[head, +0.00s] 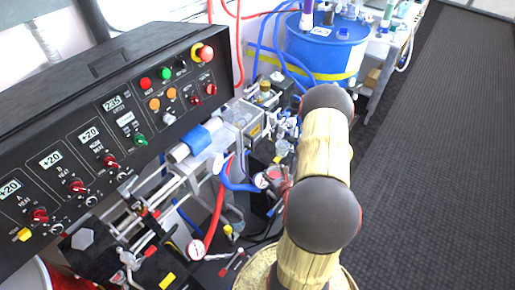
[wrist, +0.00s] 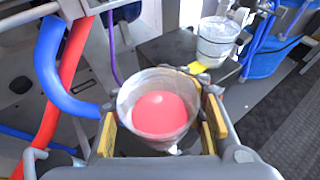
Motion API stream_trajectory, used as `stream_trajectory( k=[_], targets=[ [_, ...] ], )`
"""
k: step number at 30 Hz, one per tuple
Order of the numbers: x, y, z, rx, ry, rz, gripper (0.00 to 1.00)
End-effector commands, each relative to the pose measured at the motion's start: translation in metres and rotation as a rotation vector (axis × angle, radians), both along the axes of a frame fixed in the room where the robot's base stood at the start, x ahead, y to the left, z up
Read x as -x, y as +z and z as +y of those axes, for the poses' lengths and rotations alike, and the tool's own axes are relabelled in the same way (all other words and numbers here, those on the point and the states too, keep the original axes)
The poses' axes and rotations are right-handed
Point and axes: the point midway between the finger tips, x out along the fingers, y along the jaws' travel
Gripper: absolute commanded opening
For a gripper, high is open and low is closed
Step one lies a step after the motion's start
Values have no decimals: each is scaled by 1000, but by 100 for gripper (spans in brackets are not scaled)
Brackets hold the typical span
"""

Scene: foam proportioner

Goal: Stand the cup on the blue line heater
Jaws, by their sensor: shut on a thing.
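A translucent whitish cup (wrist: 157,84) with red-pink contents is between the yellow-padded fingers of my gripper (wrist: 161,128) in the wrist view. The gripper is shut on it, and the cup is roughly upright with its open rim facing the camera. Its underside is hidden. In the head view my arm covers the gripper, and I cannot clearly make out the cup. A pale cylinder with a blue band (head: 199,137) lies across the machine in front of the panel; I cannot tell whether it is the blue line heater.
A black control panel (head: 125,105) stands at the left. A blue drum (head: 325,52) is at the back. Blue hose (wrist: 47,68) and red hose (wrist: 65,78) run left of the cup. A clear container (wrist: 216,41) stands beyond it. Dark floor (head: 440,140) at the right is clear.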

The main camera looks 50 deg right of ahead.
Motion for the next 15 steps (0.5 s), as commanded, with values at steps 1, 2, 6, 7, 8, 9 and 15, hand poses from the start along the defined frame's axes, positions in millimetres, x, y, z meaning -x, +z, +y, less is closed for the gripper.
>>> stream_trajectory(
  k=[1,2,6,7,8,9,15],
  targets=[
    [5,-2,-4,0,-12,0,3],
    [5,-3,-5,1,-15,-1,3],
    [-7,-5,-15,5,-17,-2,3],
    [-13,-5,-17,6,-16,-1,3],
    [-20,-5,-20,4,-15,-2,3],
    [-28,-5,-26,5,-16,-3,3],
    [-71,-6,-49,4,-15,-2,3]
  ],
)
